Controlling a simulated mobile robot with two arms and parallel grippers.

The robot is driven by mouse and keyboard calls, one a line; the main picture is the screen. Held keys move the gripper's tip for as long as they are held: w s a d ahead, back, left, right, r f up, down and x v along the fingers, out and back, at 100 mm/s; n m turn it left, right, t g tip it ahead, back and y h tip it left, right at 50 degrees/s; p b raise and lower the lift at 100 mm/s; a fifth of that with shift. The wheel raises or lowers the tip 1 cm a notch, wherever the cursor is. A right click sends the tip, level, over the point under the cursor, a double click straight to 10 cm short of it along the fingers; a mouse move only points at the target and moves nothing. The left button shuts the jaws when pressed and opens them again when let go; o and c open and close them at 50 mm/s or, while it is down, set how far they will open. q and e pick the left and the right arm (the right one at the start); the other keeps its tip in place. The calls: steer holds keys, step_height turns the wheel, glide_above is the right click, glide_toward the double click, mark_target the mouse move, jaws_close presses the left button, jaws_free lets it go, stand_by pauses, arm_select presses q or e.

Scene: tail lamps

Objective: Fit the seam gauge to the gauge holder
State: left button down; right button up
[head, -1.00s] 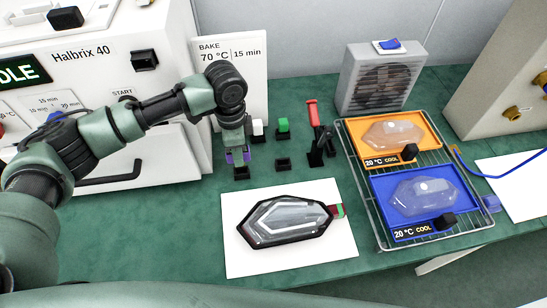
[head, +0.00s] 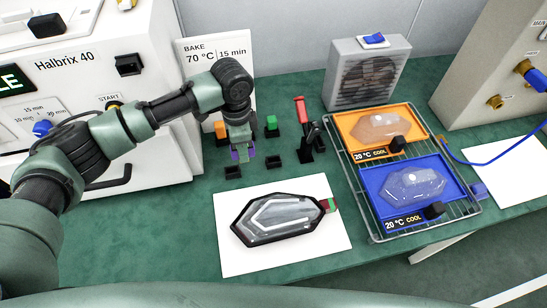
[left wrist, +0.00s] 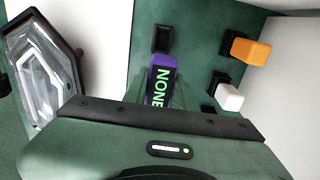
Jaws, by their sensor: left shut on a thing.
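My left gripper (head: 242,152) is shut on the purple seam gauge (left wrist: 162,82), whose dark face shows green letters reading NONE. The gauge also shows between the fingers in the head view (head: 236,155). An empty black holder (head: 232,172) stands on the bench just left of and in front of the gauge; in the left wrist view it lies just beyond the gauge's end (left wrist: 162,38). A second low black holder (head: 273,162) stands to the right. I cannot tell which is the gauge holder. The gripper's body hides the gauge's lower part in the wrist view. My right gripper is not in view.
Orange (head: 221,130), white (left wrist: 229,97) and green (head: 271,122) blocks sit behind the gripper. A red-handled tool (head: 301,110) stands to the right. A lamp (head: 282,217) lies on a white sheet in front. A wire rack (head: 374,235) holds two trays.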

arm_select(q)
steer(key=w+d, duration=0.3)
steer(key=d, duration=0.5)
stand_by(0.8)
steer(key=shift+r, duration=0.1)
steer(key=shift+p, duration=0.3)
stand_by(0.3)
stand_by(0.5)
steer(key=shift+d+p, duration=0.1)
steer(key=shift+p, duration=0.3)
